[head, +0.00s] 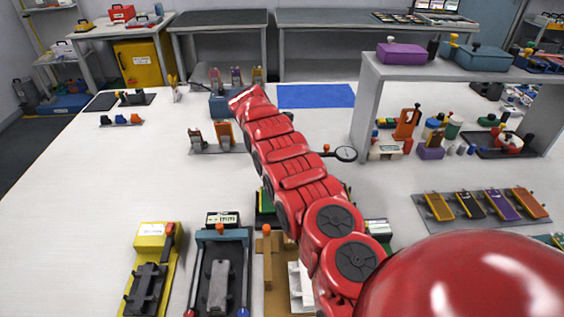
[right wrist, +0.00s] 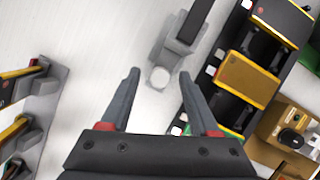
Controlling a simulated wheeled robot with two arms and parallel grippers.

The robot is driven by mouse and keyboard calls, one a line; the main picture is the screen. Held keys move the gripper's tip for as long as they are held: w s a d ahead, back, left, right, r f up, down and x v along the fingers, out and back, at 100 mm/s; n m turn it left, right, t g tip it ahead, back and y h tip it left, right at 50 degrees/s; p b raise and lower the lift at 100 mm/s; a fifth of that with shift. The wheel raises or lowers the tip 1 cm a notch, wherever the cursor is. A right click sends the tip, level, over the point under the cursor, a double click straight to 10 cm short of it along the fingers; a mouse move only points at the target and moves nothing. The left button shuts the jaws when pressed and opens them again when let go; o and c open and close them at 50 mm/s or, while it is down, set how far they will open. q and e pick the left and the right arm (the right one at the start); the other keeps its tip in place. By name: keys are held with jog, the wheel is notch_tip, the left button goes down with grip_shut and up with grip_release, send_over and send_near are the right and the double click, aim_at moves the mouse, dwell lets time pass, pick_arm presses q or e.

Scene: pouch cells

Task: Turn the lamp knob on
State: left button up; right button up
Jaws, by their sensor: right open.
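No lamp or knob can be named with certainty. In the right wrist view a grey fixture (right wrist: 177,45) with a dark bar stands on the white table, and a pale round disc (right wrist: 160,77) at its lower end lies between my fingertips in the picture. I cannot tell if they touch it. My right gripper (right wrist: 159,76) is open, with nothing gripped. In the head view my red right arm reaches up and left across the table and hides its gripper. A round black-rimmed piece with an orange knob (head: 326,149) stands right of the arm. My left gripper is not in view.
A black rack with yellow blocks (right wrist: 247,78) is close right of my right fingers; yellow-black clamps (right wrist: 20,85) stand left. In the head view, cell fixtures (head: 218,285) line the front, a blue mat (head: 316,96) lies behind, and a grey shelf (head: 368,110) stands right. The left table is mostly clear.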

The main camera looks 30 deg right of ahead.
jog(key=shift+r, duration=0.1)
jog(key=shift+a+r, duration=0.25)
jog(key=shift+r, duration=0.1)
jog(key=p+v, duration=0.8)
jog(key=v, duration=0.8)
jog(key=shift+w+r, duration=0.1)
jog(key=shift+r, duration=0.1)
